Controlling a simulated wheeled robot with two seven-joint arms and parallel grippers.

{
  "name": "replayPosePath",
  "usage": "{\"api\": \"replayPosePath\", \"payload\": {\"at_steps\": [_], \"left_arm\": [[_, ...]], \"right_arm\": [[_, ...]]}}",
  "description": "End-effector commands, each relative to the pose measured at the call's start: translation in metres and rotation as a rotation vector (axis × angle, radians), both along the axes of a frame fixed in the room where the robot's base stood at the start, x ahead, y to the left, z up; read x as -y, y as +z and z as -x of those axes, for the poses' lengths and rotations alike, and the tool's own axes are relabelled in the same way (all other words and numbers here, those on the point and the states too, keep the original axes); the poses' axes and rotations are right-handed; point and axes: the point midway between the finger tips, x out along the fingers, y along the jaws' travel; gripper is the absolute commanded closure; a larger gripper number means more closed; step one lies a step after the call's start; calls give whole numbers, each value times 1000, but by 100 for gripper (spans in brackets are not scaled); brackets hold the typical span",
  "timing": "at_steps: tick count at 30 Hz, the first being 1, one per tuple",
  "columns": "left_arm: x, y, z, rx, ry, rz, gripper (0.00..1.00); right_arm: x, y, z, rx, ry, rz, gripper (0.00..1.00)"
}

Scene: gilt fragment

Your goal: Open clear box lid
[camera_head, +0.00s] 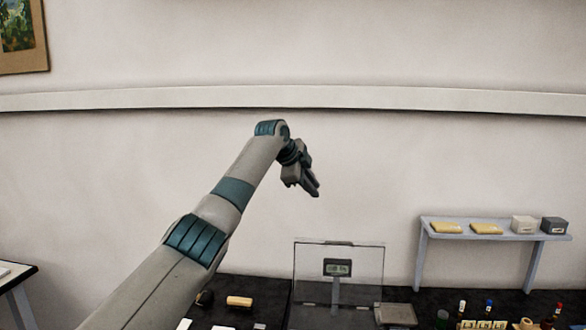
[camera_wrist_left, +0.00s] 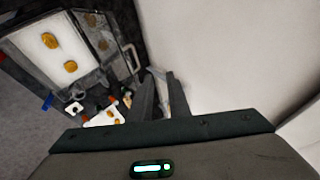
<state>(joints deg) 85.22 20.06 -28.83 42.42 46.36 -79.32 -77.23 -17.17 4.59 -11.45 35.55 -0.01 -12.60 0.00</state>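A clear, thin-edged panel (camera_head: 364,262) stands upright on the dark counter in the head view, with a dark strip at its top edge. It looks like the clear box's lid; the rest of the box is cut off or hard to make out. My left gripper (camera_head: 316,191) is in the air above the panel, apart from it, fingers angled down and right. In the left wrist view its two fingers (camera_wrist_left: 163,80) show a gap with nothing held. That view also shows a framed, white-floored area (camera_wrist_left: 38,62) with golden pieces (camera_wrist_left: 50,40). My right gripper is out of view.
A small display (camera_head: 338,267) on a post shows through the panel. A grey raised shelf (camera_head: 450,229) with yellow pads and small boxes stands right. Small bottles (camera_head: 488,306) and a yellow-brown block (camera_head: 239,302) are on the counter (camera_head: 270,287). The wall is behind.

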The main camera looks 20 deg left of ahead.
Motion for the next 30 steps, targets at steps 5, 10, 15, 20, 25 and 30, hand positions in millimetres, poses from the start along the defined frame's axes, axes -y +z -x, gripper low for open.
{"api": "replayPosePath", "payload": {"at_steps": [5, 10, 15, 20, 25, 30], "left_arm": [[-9, 23, 24, 6, 2, -2, 84], [-16, 49, 47, 5, 1, -1, 84], [-22, 73, 67, 4, 0, -1, 84], [-26, 88, 80, 2, 0, -1, 84], [-28, 96, 86, 1, 1, -1, 84], [-28, 97, 87, 0, 1, -1, 84]], "right_arm": [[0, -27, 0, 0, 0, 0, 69], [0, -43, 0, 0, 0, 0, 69], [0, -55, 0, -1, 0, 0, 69], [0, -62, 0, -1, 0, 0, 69], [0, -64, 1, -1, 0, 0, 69], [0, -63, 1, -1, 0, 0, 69]]}}
